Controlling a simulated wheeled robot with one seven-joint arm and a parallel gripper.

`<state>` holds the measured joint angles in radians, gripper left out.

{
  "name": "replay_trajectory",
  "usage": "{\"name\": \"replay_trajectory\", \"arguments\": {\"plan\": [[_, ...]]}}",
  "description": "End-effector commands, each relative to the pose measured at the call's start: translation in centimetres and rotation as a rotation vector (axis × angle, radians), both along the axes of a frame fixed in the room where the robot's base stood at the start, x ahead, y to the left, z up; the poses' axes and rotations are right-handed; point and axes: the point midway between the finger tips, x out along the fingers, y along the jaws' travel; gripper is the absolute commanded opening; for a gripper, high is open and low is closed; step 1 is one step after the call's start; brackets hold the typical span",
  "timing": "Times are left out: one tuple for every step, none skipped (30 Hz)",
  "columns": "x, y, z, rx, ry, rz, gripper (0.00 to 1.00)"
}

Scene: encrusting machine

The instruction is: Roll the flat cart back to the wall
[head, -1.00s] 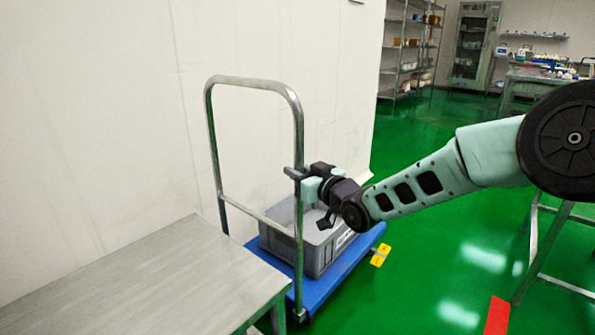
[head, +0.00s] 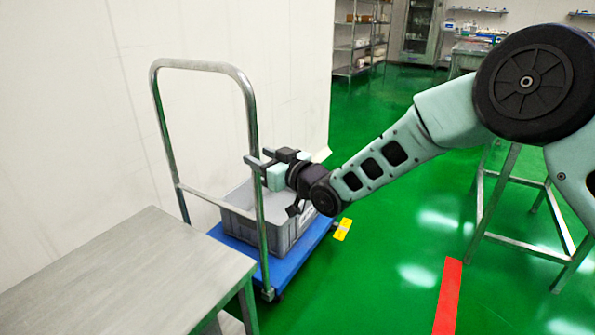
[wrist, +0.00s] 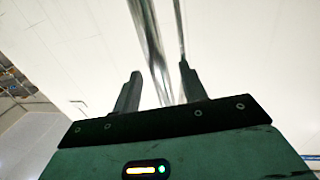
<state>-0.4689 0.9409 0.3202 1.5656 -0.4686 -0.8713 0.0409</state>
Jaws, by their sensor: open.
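The flat cart has a blue deck (head: 303,250) and a tall bent-tube metal handle (head: 200,66). It stands close alongside the white wall in the head view. A grey crate (head: 290,232) sits on the deck. My gripper (head: 256,161) is at the right upright of the handle, above the crate. In the wrist view, its two fingers (wrist: 160,87) are apart, with a metal tube (wrist: 150,45) showing between them. I cannot tell whether either finger touches the tube. My arm hides part of the crate and the deck's far end.
A grey metal table (head: 125,275) stands close to the handle end of the cart. The white wall (head: 70,110) runs behind both. A yellow floor mark (head: 342,229) lies by the cart's far corner. Green floor (head: 370,275) is clear to the right, with a red strip (head: 447,295).

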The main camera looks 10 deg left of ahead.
Motion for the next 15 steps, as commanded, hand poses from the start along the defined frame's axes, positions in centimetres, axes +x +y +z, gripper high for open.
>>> {"name": "replay_trajectory", "arguments": {"plan": [[-0.5, -1.1, 0.2, -0.002, 0.002, -0.002, 0.42], [-0.9, -1.7, 0.2, -0.003, 0.003, -0.001, 0.42], [-1.4, -2.4, 0.2, -0.003, 0.003, -0.002, 0.42], [-1.7, -3.0, 0.2, -0.003, 0.002, -0.002, 0.42], [-2.0, -3.6, 0.3, -0.003, 0.002, -0.002, 0.42], [-2.6, -4.4, 0.3, -0.002, 0.002, -0.001, 0.42], [-2.9, -5.0, 0.2, -0.002, 0.002, -0.002, 0.42], [-3.3, -5.7, 0.2, -0.002, 0.002, -0.002, 0.42], [-3.8, -6.4, 0.3, -0.002, 0.001, -0.002, 0.42], [-4.2, -7.0, 0.2, -0.002, 0.002, -0.002, 0.42], [-4.5, -7.6, 0.2, -0.002, 0.002, -0.002, 0.42], [-4.9, -8.3, 0.2, -0.002, 0.003, -0.002, 0.42], [-5.2, -8.7, 0.2, -0.001, 0.003, -0.002, 0.42], [-5.5, -9.2, 0.2, -0.001, 0.003, -0.001, 0.42], [-5.9, -9.7, 0.2, 0.000, 0.001, -0.001, 0.42]]}}
